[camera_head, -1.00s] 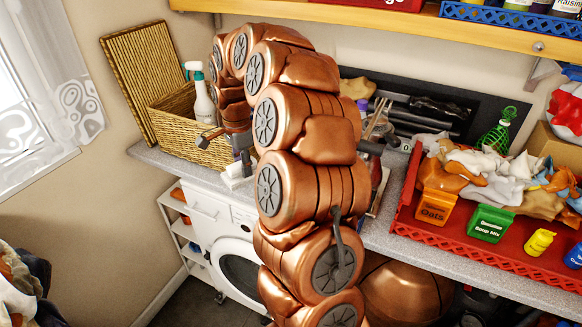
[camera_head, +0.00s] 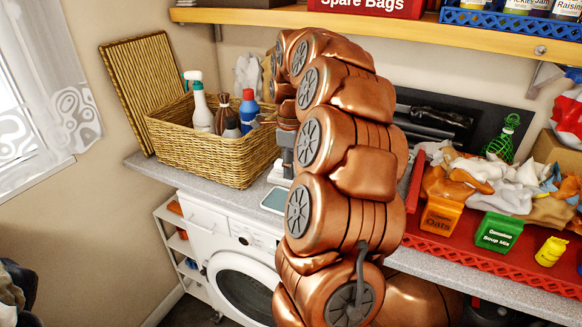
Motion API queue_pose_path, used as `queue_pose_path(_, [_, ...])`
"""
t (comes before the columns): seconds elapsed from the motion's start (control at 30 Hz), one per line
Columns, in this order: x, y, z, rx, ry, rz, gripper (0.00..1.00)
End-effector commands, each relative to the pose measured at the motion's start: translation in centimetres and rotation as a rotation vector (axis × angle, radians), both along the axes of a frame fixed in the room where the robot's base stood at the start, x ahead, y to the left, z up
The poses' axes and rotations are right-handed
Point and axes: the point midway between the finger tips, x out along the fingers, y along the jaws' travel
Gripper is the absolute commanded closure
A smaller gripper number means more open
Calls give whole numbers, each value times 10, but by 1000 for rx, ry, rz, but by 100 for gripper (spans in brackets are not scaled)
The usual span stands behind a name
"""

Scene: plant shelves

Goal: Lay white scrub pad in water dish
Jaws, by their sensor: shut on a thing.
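My gripper (camera_head: 284,158) is partly hidden behind my copper arm, above the grey worktop just right of the wicker basket. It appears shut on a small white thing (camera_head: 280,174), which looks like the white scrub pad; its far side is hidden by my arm. A shallow pale-blue rectangle with a light rim (camera_head: 272,201) lies on the worktop close below and in front of the gripper. It may be the water dish; part of it is behind my arm. I cannot tell whether the pad touches it.
The wicker basket (camera_head: 205,160) holds a spray bottle (camera_head: 199,105) and other bottles. A red tray (camera_head: 440,243) with packets and crumpled cloths stands right. A wooden shelf (camera_head: 400,22) runs above. A washing machine (camera_head: 245,280) is below the worktop. My arm blocks the middle.

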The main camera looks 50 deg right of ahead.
Motion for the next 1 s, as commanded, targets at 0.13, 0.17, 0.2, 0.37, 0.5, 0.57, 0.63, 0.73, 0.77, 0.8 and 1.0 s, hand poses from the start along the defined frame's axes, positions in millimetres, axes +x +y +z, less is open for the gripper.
queue_pose_path(0.13, [0, 0, -2, 0, 0, 0, 98])
queue_pose_path(0.17, [0, 0, -2, 0, 0, 0, 98])
queue_pose_path(0.2, [0, 0, -2, 0, 0, 0, 98])
queue_pose_path(0.37, [1, 0, -6, -1, 0, -1, 98])
queue_pose_path(0.5, [1, 0, -18, 0, 0, 0, 98])
queue_pose_path(0.57, [1, 0, -23, 0, 1, 0, 98])
queue_pose_path(0.63, [1, 0, -29, 0, 1, 0, 98])
queue_pose_path(0.73, [1, 0, -36, 0, 1, 0, 98])
queue_pose_path(0.77, [1, 0, -39, -1, 1, 0, 98])
queue_pose_path(0.8, [1, 0, -42, -1, 1, 1, 98])
queue_pose_path(1.0, [1, 0, -59, -1, 0, 1, 98])
